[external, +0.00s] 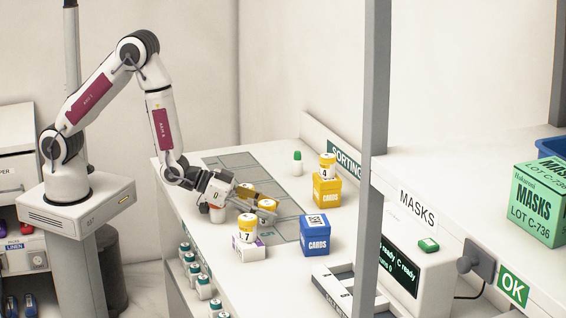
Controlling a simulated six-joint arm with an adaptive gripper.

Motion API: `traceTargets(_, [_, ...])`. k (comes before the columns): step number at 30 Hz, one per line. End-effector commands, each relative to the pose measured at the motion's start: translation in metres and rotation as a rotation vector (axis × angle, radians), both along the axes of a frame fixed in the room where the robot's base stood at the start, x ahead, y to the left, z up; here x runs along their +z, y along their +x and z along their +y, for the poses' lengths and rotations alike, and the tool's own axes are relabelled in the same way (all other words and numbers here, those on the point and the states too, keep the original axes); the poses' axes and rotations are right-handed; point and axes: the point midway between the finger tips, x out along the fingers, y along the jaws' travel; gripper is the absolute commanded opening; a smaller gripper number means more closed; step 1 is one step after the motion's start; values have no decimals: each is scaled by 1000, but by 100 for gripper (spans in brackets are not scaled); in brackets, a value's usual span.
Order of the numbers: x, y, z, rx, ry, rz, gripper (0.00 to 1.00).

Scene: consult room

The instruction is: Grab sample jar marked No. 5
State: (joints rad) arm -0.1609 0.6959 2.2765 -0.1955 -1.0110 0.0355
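My gripper (257,210) is low over the white counter, pointing right. A jar with a yellow-orange lid (267,204) is at its fingertips; I cannot tell whether the fingers touch it. Another yellow-lidded jar (245,190) is just behind the gripper, partly hidden. A jar marked 7 (247,231) stands on a small white and purple box in front of the gripper. A jar marked 4 (328,168) stands on a yellow cards box farther back. No number 5 is readable here.
A small green-capped bottle (297,162) is at the back. A grey post (375,150) and a white tray (336,288) are at right. The grey marked mat (235,160) has free room behind.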

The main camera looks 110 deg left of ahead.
Motion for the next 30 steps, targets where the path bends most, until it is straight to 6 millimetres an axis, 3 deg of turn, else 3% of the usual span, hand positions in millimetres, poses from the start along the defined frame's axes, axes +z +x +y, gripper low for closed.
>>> traceTargets(1, [0, 0, 0, 0, 0, 0, 36])
traceTargets(4, [0, 0, 0, 0, 0, 0, 10])
traceTargets(20, [3, 0, 0, 0, 0, -1, 9])
traceTargets(30, [26, 0, 0, 0, 0, -3, 9])
